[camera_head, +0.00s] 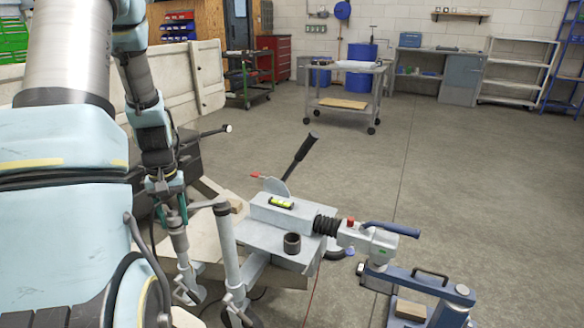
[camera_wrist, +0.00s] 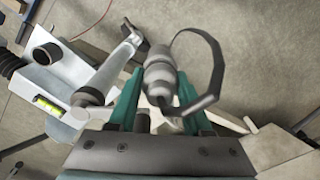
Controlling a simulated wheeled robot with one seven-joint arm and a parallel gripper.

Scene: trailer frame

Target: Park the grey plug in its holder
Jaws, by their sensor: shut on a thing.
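The grey plug (camera_wrist: 160,76) is a ribbed cylinder in the wrist view, held between the green fingers of my gripper (camera_wrist: 160,100). A dark cable (camera_wrist: 214,55) loops from it to the right. In the head view my gripper (camera_head: 168,194) is at the left of the trailer's coupling end, pointing down; the plug is hard to make out there. An open dark round cup (camera_head: 291,243) stands on the grey drawbar plate, and it also shows at the upper left of the wrist view (camera_wrist: 46,54). I cannot tell whether this cup is the holder. The plug is apart from it.
A grey post with a bent top arm (camera_head: 225,240) stands between my gripper and the drawbar plate (camera_head: 268,238). A black-gripped lever (camera_head: 306,147) rises behind the yellow-green level (camera_head: 282,202). The coupling head (camera_head: 368,237) meets a blue hitch frame (camera_head: 430,287). Open concrete floor lies behind.

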